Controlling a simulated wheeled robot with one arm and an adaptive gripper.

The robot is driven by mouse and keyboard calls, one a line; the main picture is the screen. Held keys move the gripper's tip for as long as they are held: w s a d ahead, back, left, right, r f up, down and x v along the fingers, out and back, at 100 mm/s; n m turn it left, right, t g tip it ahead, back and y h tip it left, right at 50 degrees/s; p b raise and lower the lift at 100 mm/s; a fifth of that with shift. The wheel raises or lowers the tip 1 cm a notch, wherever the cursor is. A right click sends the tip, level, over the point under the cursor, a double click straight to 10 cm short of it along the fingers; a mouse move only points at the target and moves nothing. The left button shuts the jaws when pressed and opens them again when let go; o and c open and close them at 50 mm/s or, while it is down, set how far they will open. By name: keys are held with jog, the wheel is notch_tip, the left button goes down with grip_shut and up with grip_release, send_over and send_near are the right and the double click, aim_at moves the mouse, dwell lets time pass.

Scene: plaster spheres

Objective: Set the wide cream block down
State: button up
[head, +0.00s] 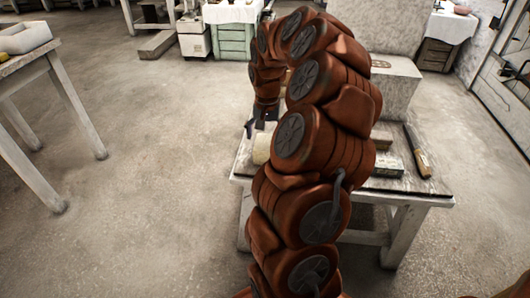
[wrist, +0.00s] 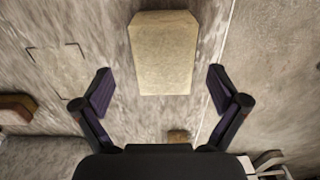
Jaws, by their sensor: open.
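The wide cream block (wrist: 163,50) lies on the worn, pale tabletop in the wrist view. Its two far corners are cut off. My gripper (wrist: 159,76) is open, with one dark finger on each side of the block's near part and a clear gap to both. The fingers do not touch it. In the head view the cream block (head: 261,149) shows at the left edge of the table, partly hidden by my arm. My gripper (head: 259,120) is just above it there.
The worktable (head: 405,198) also bears a large pale block (head: 395,90), a dark box (head: 385,166) and a long tool (head: 416,150). A thin outlined square (wrist: 60,66) marks the surface left of the block. Another table (head: 28,62) stands at left; the floor between is clear.

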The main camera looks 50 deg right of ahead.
aim_at(266, 143)
jog(key=shift+w+a+f+b, duration=0.1)
jog(key=shift+f+b, duration=0.15)
jog(key=shift+f, duration=1.2)
jog(key=shift+w+a+f+b, duration=0.1)
jog(key=shift+f+b, duration=0.15)
jog(key=shift+f, duration=1.15)
jog(key=shift+d, duration=0.1)
grip_shut()
jog(key=shift+r, duration=0.1)
